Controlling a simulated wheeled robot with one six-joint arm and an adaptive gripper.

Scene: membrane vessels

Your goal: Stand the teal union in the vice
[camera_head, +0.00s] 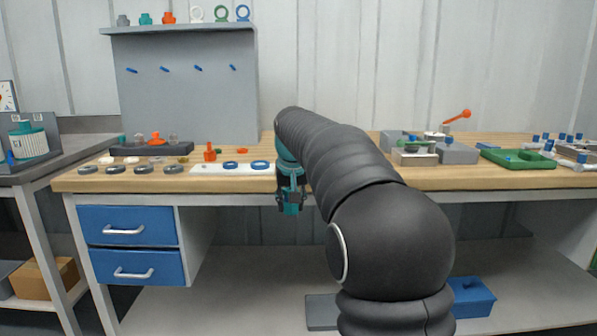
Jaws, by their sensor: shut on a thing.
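My gripper (291,203) points down in front of the bench's front edge, left of the picture's middle. It is shut on a small teal piece, which looks like the teal union (292,209); the fingers hide part of it. A grey block-like fixture (458,153) with an orange lever stands on the bench to the right and looks like the vice. My gripper is well to the left of it and lower in the picture. My arm passes close to its left side, and whether its jaws are open is too small to tell.
The wooden bench (340,178) holds a white mat (205,169) with blue rings, a dark tray (120,150) and a green tray (520,164). A shelf (180,29) above carries several fittings, one teal. Blue drawers (130,225) hang below left.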

